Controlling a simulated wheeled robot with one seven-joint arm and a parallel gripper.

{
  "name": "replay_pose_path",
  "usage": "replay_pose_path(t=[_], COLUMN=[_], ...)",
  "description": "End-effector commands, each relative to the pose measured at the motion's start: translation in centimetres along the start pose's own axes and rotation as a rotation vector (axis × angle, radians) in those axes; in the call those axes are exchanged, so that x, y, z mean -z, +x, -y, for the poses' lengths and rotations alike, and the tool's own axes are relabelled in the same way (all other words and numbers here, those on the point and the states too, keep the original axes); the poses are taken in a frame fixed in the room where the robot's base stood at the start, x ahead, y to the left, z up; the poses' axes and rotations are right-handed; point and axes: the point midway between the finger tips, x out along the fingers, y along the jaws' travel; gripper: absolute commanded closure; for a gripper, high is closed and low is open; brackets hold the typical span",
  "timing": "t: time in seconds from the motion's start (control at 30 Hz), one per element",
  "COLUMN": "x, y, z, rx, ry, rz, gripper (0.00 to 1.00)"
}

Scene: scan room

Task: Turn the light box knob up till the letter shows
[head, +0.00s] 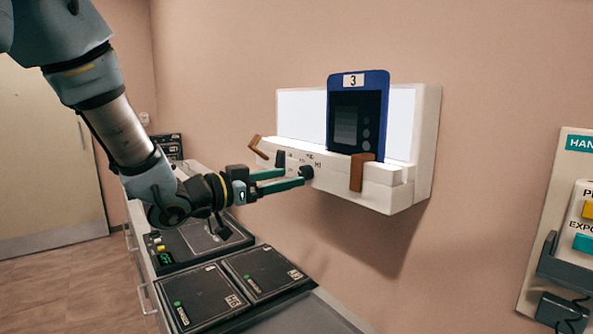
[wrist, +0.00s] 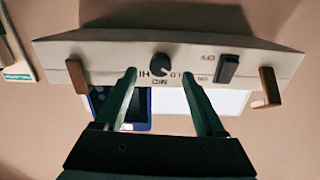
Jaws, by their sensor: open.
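The white light box (head: 426,150) hangs on the wall, its panel pale and bright. A blue film holder (head: 373,85) marked "3" stands on its ledge; its dark window shows faint grey bands and no letter I can read. The dark round knob (head: 306,172) is on the front edge, and it also shows in the wrist view (wrist: 160,62) among the LO, MID and HI marks. Its setting is unclear. My gripper (head: 294,177) is open and empty at the knob. In the wrist view its green fingertips (wrist: 159,74) lie either side of the knob, with gaps visible; contact is unclear.
A black switch (wrist: 227,68) with OFF and ON marks sits beside the knob. Brown clips (head: 357,172) stick out from the ledge. Below are dark cassettes (head: 262,268) on a counter. A wall panel with buttons (head: 584,242) is at the right.

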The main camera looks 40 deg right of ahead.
Motion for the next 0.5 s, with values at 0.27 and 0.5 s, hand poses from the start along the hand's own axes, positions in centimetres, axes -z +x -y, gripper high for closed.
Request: replay_pose_path(t=[0.27, 0.5], x=[0.0, -0.1], y=[3.2, 3.6], z=[0.0, 0.0], rx=[0.0, 0.002], ry=[-0.001, -0.001], rz=[0.001, 0.001], gripper=[0.28, 0.28])
